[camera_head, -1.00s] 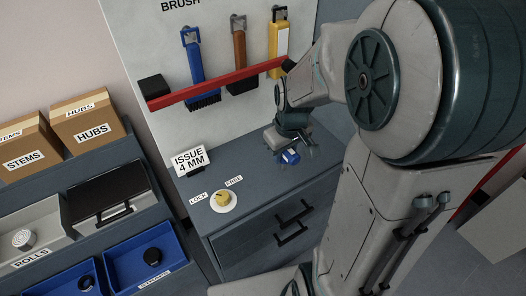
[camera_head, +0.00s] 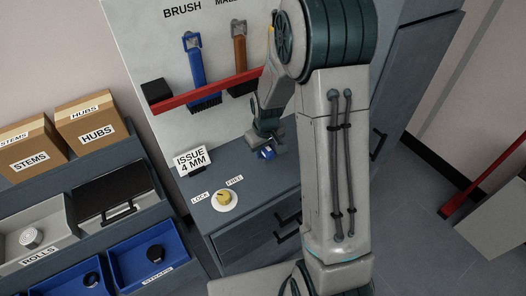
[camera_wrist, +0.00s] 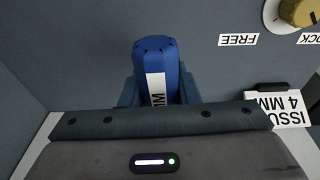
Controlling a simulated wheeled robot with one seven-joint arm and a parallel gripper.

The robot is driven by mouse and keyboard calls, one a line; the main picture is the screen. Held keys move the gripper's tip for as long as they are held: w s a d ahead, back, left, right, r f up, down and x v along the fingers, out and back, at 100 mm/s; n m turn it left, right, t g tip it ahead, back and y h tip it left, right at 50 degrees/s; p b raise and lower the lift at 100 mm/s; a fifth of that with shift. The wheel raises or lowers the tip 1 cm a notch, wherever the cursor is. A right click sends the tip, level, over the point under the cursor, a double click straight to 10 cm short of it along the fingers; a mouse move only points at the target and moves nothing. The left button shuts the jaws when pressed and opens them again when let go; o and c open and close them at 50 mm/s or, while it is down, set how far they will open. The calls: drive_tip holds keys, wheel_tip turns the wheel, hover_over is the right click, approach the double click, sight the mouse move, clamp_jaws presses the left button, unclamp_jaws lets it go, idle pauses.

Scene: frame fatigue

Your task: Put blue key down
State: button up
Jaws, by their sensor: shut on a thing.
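The blue key (camera_wrist: 156,65) is held in my gripper. In the wrist view it is a rounded blue body with a white label, its lettering partly cut off. In the head view the key (camera_head: 267,153) shows as a small blue shape below my gripper (camera_head: 268,140), over the grey cabinet top (camera_head: 225,172). My gripper's fingers also show on both sides of the key in the wrist view (camera_wrist: 156,92). I cannot tell whether the key touches the cabinet top.
A yellow knob (camera_head: 224,197) with LOCK and FREE labels is on the cabinet top's front left. An ISSUE 4 MM sign (camera_head: 190,161) stands behind it. A red rail (camera_head: 205,93) with brushes is on the back panel. Blue bins (camera_head: 150,257) lie left.

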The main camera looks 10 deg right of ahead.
drive_tip(key=shift+f, duration=0.95)
drive_tip(key=shift+f, duration=0.1)
drive_tip(key=shift+f, duration=0.15)
drive_tip(key=o, duration=1.1)
